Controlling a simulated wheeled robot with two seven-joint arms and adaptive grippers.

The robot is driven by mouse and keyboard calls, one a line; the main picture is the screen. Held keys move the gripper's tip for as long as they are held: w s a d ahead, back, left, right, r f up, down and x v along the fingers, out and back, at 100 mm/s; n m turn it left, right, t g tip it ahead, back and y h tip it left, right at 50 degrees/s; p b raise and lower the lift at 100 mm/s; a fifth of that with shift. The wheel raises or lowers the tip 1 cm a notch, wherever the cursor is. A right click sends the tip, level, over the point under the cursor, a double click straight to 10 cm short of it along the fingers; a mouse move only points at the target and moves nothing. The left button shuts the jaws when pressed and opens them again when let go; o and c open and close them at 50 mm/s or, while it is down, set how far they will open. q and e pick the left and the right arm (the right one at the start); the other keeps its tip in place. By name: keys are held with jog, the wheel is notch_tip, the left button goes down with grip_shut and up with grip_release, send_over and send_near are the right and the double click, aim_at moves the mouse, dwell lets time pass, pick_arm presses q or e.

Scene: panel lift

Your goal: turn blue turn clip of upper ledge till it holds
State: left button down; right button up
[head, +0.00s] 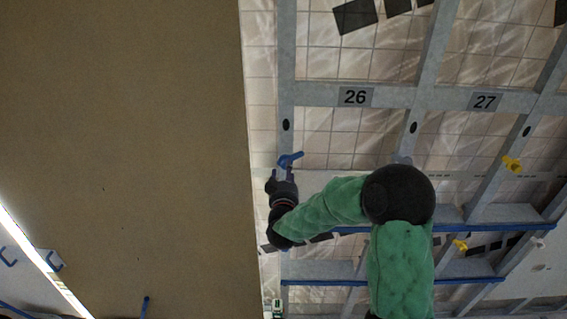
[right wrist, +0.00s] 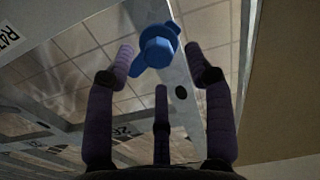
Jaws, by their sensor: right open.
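The blue turn clip (head: 290,160) sits on a grey metal upright, near the right edge of the large brown panel. It also shows in the right wrist view (right wrist: 157,50), with a round hub and arms sticking out to both sides. My right gripper (head: 281,174) is just below the clip in the head view. In the right wrist view its dark purple fingers (right wrist: 160,62) are spread on both sides of the hub, with a gap visible, and hold nothing. A long blue ledge (head: 480,229) runs across the frame to the right. My left gripper is not in view.
The brown panel (head: 125,140) fills the left of the head view. Grey beams carry labels 26 (head: 355,97) and 27 (head: 484,102). Yellow clips (head: 512,164) sit on uprights to the right. Another blue ledge (head: 400,282) lies lower in the picture.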

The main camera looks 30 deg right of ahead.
aim_at(285, 167)
jog(key=shift+p+x, duration=0.4)
jog(key=shift+x, duration=1.75)
